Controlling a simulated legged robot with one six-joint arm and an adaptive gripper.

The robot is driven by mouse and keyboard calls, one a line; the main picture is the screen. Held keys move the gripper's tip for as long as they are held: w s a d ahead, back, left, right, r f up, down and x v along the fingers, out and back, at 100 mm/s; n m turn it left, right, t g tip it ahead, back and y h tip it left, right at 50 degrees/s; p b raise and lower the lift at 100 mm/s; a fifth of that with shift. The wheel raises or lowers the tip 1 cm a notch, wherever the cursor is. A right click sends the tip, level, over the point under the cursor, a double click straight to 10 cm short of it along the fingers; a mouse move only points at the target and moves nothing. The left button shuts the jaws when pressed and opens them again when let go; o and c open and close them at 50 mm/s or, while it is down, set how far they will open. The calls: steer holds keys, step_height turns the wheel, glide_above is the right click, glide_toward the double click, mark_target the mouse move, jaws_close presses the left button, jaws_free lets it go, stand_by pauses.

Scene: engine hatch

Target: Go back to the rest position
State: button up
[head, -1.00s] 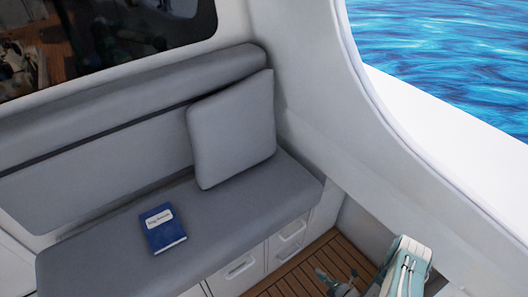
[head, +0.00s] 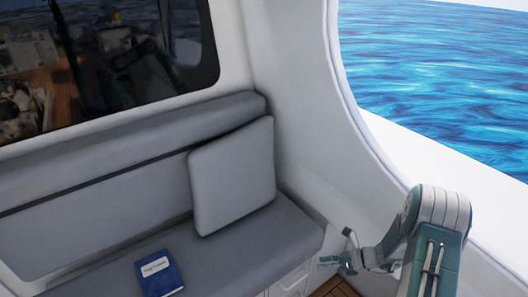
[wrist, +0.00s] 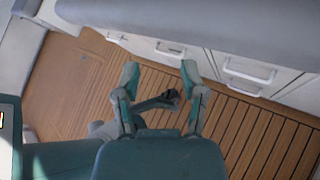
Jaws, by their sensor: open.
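My gripper (wrist: 160,78) is open in the wrist view, with its two teal and grey fingers spread apart. No object is held at its fingertips. Behind the fingers lies the slatted wooden floor (wrist: 255,135). A dark grey part (wrist: 168,98) shows between the fingers; I cannot tell what it is. In the head view my gripper (head: 336,262) is at the lower right, beside the front corner of the grey bench (head: 255,245). My teal and grey arm rises to the right of it.
A blue book (head: 158,274) lies on the bench seat, and a grey cushion (head: 232,178) leans at its right end. White drawers (wrist: 245,75) line the bench front. A white curved wall (head: 300,130) edges the opening onto water. A dark window (head: 110,60) is above the bench.

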steer(key=s+a+r+n+g+h, duration=0.1)
steer(key=s+a+r+n+h, duration=0.15)
steer(key=r+n, duration=0.35)
steer(key=s+a+r+n+g+h, duration=0.1)
steer(key=s+r+n+h, duration=0.15)
steer(key=r, duration=0.55)
steer(key=s+a+r+n+g+h, duration=0.1)
steer(key=s+r+n, duration=0.2)
steer(key=r+n, duration=0.35)
steer(key=s+r+n+t+h, duration=0.5)
steer(key=s+r+n, duration=0.6)
steer(key=s, duration=0.5)
steer(key=shift+d+r+t+h, duration=0.45)
steer(key=shift+r+h, duration=0.45)
steer(key=shift+r, duration=0.3)
